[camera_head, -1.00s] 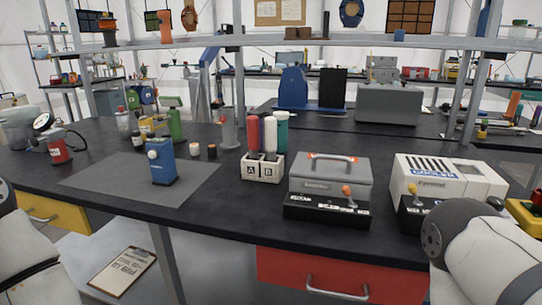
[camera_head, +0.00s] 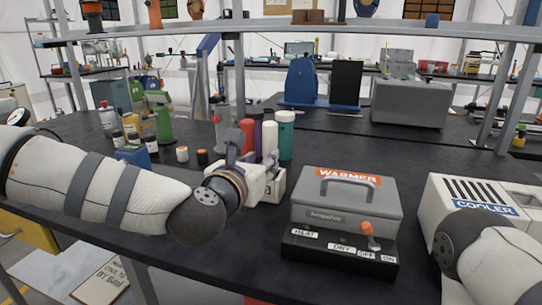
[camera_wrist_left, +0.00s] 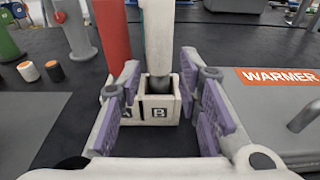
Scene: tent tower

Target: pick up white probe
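The white probe (camera_head: 269,140) stands upright in the white holder block (camera_head: 279,184), between the red probe (camera_head: 247,132) and the teal probe (camera_head: 286,132). In the left wrist view the white probe (camera_wrist_left: 158,38) rises from the holder's B side (camera_wrist_left: 160,111). My left gripper (camera_wrist_left: 158,80) is open, with purple-padded fingers to the left and right of the white probe's lower part. I see no finger closed on it. In the head view my left gripper (camera_head: 241,148) is at the holder and partly hides it. My right gripper is out of view.
The grey warmer (camera_head: 345,205) sits right of the holder, with the white cooler (camera_head: 475,205) farther right. An overhead shelf (camera_head: 290,27) crosses above the table.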

